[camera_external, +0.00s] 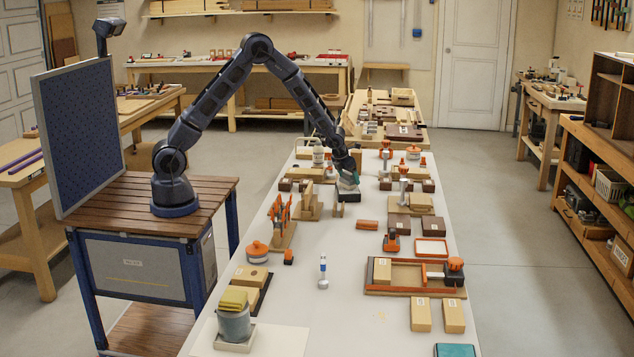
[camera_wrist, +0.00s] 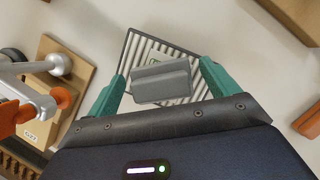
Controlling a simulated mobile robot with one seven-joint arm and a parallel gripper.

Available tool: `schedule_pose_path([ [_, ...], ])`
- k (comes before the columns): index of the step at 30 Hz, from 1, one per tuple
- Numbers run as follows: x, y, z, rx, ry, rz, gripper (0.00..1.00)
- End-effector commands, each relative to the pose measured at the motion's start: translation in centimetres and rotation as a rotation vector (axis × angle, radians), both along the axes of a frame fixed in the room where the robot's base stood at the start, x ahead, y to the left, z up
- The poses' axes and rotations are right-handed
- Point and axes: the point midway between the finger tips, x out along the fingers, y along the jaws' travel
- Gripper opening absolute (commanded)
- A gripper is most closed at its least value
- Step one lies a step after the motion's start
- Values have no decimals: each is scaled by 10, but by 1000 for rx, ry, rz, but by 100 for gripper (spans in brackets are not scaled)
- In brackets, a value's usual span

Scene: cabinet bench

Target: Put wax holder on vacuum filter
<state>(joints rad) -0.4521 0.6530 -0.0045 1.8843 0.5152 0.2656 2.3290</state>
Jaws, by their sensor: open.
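My gripper (camera_external: 347,178) is over the white bench in the external view. In the wrist view, its two teal fingers (camera_wrist: 160,72) are spread on either side of a smooth grey block (camera_wrist: 162,82). The grey block is over a ribbed, dark-edged grey tray or plate (camera_wrist: 142,48) with a small label partly hidden behind the block. Whether the fingers touch the block is unclear. A dark grey piece (camera_external: 348,193) shows under the gripper in the external view. No readable label tells me which object is the wax holder or the vacuum filter.
A wooden fixture with a metal arm and orange parts (camera_wrist: 40,105) is close on the left in the wrist view. An orange-and-wood stand (camera_external: 281,220), a grey canister with yellow pieces (camera_external: 234,322) and a small bottle (camera_external: 323,270) stand on the bench. Its front middle has free room.

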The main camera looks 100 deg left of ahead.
Motion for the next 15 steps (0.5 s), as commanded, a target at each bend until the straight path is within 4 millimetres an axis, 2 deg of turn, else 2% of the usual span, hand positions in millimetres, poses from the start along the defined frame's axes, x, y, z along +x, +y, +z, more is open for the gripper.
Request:
schedule_pose_path([
  [15, -23, -22, 79, 1, -3, 1, 87],
])
